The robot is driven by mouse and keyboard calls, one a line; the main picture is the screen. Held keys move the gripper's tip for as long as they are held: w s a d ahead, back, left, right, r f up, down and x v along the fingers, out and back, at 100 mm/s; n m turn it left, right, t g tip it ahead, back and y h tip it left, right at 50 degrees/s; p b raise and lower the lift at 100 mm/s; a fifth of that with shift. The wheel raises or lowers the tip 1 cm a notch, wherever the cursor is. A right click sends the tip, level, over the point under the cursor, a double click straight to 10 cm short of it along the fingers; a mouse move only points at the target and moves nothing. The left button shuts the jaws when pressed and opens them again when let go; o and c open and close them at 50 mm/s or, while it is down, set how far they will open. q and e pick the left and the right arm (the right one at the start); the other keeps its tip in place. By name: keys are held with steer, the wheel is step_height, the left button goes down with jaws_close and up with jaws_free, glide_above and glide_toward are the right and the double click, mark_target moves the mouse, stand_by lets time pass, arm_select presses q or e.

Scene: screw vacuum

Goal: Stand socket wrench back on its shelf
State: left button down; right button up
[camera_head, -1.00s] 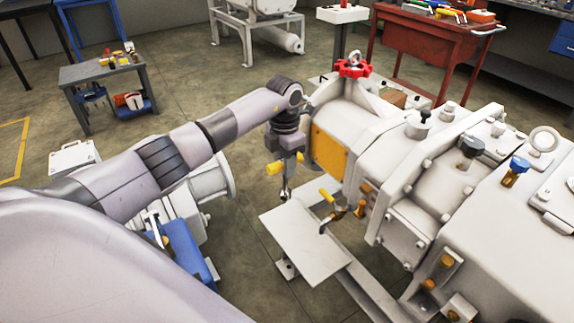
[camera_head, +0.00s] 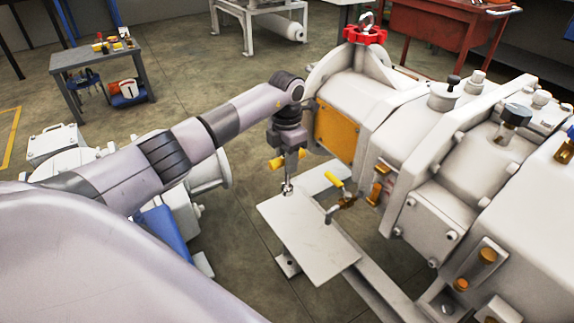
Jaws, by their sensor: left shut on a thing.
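My left gripper (camera_head: 288,150) points down and is shut on the socket wrench (camera_head: 287,178). The gripper hides the upper middle of the wrench. My right gripper is not in view.
The large pale machine (camera_head: 425,170) stands right of the shelf, with a red handwheel (camera_head: 365,34) on top. A grey side table (camera_head: 95,57) with tools stands back left.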

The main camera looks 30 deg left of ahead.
arm_select(q)
steer(key=shift+r+p, duration=0.25)
steer(key=shift+p, duration=0.15)
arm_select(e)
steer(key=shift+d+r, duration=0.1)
arm_select(q)
steer(key=shift+f+b, duration=0.35)
steer(key=shift+f, duration=0.05)
step_height(320, 180, down, 2)
steer(key=shift+f+b, duration=0.1)
steer(key=shift+b, duration=0.5)
steer(key=shift+f+b, duration=0.4)
steer(key=shift+f, duration=0.15)
steer(key=shift+f+b, duration=0.35)
steer(key=shift+f, duration=0.3)
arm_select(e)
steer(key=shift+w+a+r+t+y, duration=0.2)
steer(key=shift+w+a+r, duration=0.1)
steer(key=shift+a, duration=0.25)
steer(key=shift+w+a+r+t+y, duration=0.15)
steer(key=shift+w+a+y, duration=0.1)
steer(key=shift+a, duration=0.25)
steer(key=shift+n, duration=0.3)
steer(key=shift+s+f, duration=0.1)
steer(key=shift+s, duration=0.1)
arm_select(q)
steer(key=shift+f, duration=0.1)
